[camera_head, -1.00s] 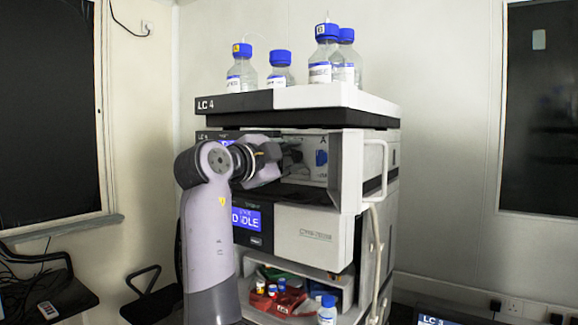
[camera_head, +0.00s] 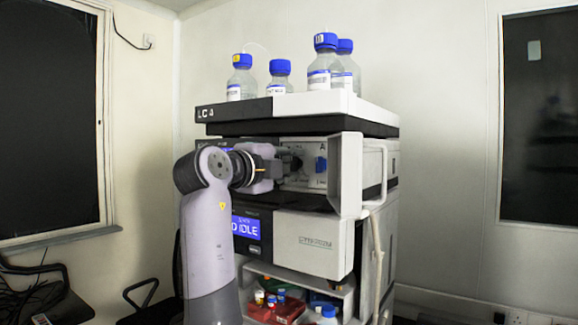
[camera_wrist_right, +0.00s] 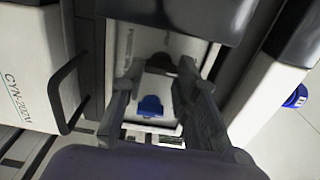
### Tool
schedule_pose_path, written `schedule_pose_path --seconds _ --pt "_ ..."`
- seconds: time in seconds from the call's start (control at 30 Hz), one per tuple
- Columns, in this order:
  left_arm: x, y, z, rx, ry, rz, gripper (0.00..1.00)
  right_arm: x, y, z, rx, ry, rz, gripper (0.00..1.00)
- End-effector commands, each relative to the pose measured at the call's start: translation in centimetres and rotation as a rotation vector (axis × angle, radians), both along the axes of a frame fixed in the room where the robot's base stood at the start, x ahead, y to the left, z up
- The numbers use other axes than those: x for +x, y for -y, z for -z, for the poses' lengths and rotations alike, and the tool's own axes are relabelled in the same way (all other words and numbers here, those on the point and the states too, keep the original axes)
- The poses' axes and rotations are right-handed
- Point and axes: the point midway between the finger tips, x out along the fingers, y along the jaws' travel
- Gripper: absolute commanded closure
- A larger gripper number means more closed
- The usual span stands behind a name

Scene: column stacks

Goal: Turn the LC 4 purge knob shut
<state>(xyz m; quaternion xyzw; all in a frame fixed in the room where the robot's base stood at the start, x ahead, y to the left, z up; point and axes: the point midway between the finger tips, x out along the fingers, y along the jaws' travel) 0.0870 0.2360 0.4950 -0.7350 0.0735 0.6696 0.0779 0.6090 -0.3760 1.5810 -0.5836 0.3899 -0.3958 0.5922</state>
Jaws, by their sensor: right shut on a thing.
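The LC 4 stack stands in the middle of the head view, with its label on the top tray (camera_head: 205,113). My right arm reaches in from the left to the pump's open front bay. My right gripper (camera_head: 292,160) is at the pale panel (camera_head: 306,177) there, left of a blue fitting (camera_head: 321,164). In the right wrist view the fingers (camera_wrist_right: 161,63) are shut on the dark purge knob (camera_wrist_right: 161,61), which they partly hide. The blue fitting (camera_wrist_right: 150,106) shows below it, apart from the fingertips. The knob's angle cannot be made out. My left gripper is not in view.
An open door (camera_head: 347,175) stands at the right of the bay, near the gripper. Several blue-capped bottles (camera_head: 326,62) stand on top. A lit display (camera_head: 246,227) is below the arm. A lower shelf holds a red tray (camera_head: 285,312) and small bottles.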

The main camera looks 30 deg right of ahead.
Motion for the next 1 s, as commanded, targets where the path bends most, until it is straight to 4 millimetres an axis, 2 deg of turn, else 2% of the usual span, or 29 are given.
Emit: schedule_pose_path --seconds 0.27,0.3,0.4,0.77,1.0 --pt "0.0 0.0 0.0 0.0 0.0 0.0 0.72 0.0 0.0 -0.2 -0.003 0.006 -0.001 1.0" --pt "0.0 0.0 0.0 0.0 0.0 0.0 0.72 0.0 0.0 -0.3 -0.003 0.006 -0.001 0.71" --pt "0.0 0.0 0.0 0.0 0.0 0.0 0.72 0.0 0.0 -0.2 -0.003 0.006 -0.001 0.64" --pt "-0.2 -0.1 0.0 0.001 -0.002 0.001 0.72 -0.2 -0.4 -0.1 -0.001 0.002 -0.001 0.63" --pt "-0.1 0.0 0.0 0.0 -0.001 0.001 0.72 -1.5 -3.9 -0.1 -0.002 0.002 -0.003 0.63"
